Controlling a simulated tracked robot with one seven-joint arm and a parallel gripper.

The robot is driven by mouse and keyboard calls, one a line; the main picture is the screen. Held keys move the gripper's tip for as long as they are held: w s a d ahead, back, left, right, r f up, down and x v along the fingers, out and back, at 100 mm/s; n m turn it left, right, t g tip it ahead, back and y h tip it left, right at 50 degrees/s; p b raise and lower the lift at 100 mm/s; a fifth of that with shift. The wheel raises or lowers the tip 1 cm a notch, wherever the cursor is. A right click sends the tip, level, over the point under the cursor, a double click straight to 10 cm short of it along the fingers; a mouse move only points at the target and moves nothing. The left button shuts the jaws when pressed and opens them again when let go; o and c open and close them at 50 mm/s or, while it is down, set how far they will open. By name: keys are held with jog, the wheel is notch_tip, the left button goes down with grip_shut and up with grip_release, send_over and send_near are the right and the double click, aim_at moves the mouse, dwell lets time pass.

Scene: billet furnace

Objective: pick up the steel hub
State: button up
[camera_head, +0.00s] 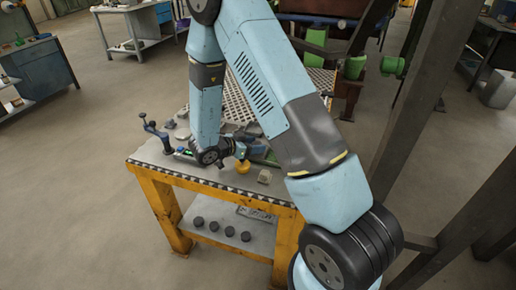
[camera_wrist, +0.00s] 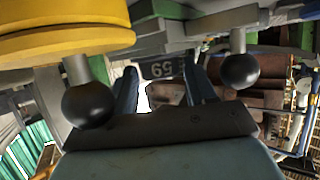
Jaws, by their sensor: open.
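My gripper (camera_wrist: 165,80) shows in the wrist view with two dark blue fingers apart. A brownish-grey piece (camera_wrist: 166,94) shows between them; I cannot tell if it is the steel hub or whether it touches a finger. In the head view my wrist is low over the workbench (camera_head: 148,163), and the fingers are largely hidden by my arm. A small grey block-like part (camera_head: 264,176) sits on the bench near the front edge, right of my wrist. No part can be surely named the steel hub.
A yellow round part (camera_head: 243,167) stands close beside my wrist and looms at upper left in the wrist view (camera_wrist: 60,30). Two black balls (camera_wrist: 90,105) on stems hang close to the fingers. A blue-handled device (camera_head: 153,130) stands at the bench's left. Dark steel posts (camera_head: 415,110) rise at right.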

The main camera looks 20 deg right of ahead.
jog(key=shift+c, duration=0.2)
grip_shut()
jog(key=shift+r, duration=0.15)
